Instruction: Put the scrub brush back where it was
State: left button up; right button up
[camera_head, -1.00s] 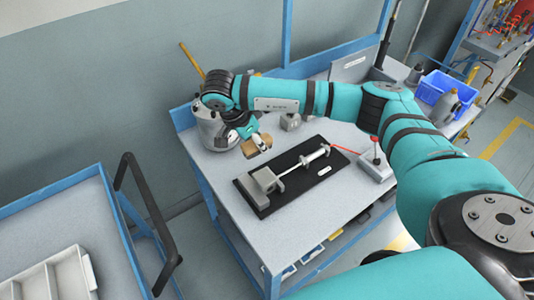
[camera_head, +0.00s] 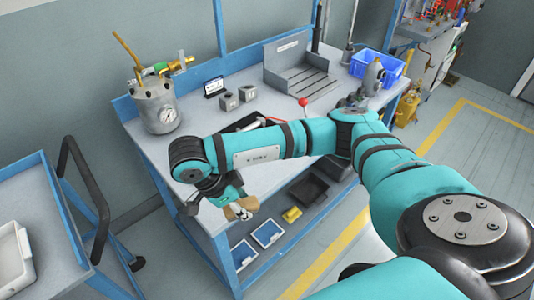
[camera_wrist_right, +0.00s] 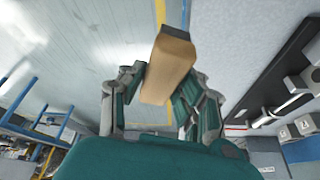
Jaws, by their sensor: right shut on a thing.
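The scrub brush (camera_wrist_right: 168,70) shows in the right wrist view as a tan wooden block between the fingers of my right gripper (camera_wrist_right: 160,92). In the head view the brush (camera_head: 243,207) is a small tan shape at the fingertips of my right gripper (camera_head: 238,205), just past the front edge of the bench (camera_head: 165,150), near its front left corner. The gripper is shut on the brush. The bristles cannot be made out. My left gripper is not in view.
A pressure pot (camera_head: 157,108) with a gauge stands at the bench's back left. My right arm partly covers a black mat (camera_head: 240,122). A cart (camera_head: 45,205) stands at left.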

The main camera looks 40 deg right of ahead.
jog(key=shift+w+d+f, duration=0.2)
jog(key=shift+w+d, duration=0.1)
jog(key=shift+d, duration=0.35)
jog(key=w+d, duration=0.3)
jog(key=shift+w+f, duration=0.25)
jog(key=shift+f, duration=0.05)
jog(key=p, duration=0.1)
send_over(258, 177)
jog(key=a, duration=0.1)
jog(key=shift+w+a+f, duration=0.2)
jog(key=shift+w+f, duration=0.05)
jog(key=shift+f, duration=0.1)
notch_tip(258, 177, down, 3)
jog(key=shift+f+p, duration=0.15)
jog(key=shift+p, duration=0.55)
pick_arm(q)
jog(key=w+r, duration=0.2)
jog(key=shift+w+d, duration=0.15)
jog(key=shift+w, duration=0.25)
pick_arm(e)
jog(key=shift+f, duration=0.15)
jog(key=shift+f, duration=0.15)
jog(key=o, duration=1.1)
